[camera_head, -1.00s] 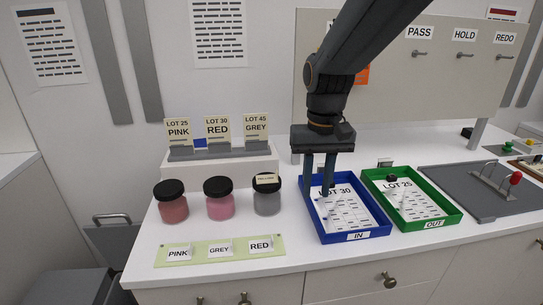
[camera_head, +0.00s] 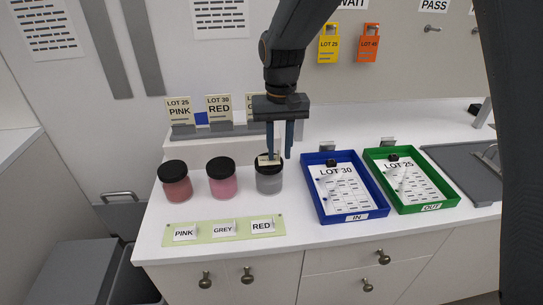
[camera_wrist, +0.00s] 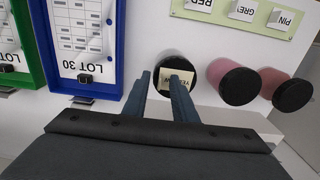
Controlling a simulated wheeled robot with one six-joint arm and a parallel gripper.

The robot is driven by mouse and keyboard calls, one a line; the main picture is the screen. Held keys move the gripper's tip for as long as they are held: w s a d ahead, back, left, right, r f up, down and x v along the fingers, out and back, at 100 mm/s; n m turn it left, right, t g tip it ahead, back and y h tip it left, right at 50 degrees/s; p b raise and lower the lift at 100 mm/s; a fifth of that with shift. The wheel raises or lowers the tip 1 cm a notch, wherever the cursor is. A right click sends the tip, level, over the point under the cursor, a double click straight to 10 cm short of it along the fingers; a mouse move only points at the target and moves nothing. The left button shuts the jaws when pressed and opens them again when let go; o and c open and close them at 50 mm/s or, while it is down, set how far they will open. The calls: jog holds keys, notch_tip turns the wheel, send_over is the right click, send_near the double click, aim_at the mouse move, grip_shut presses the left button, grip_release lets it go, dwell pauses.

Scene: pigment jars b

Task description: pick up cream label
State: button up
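The cream label (camera_head: 268,160) is a small card with dark lettering on the black lid of the grey jar (camera_head: 268,181). In the wrist view the label (camera_wrist: 179,84) shows between and behind my fingers, partly covered by the right one. My gripper (camera_head: 279,157) points down just above the lid, its two fingers apart with a gap between them. In the wrist view my gripper (camera_wrist: 160,76) is also open, the label lying toward its right finger. I cannot tell whether a finger touches the label.
A pink jar (camera_head: 222,184) and a red jar (camera_head: 175,187) stand left of the grey jar. A green strip (camera_head: 204,238) with name cards lies in front. The blue tray (camera_head: 352,217) and green tray (camera_head: 407,207) are to the right. A card rack (camera_head: 215,131) stands behind.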

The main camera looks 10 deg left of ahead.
jog(key=shift+f, duration=0.15)
grip_shut()
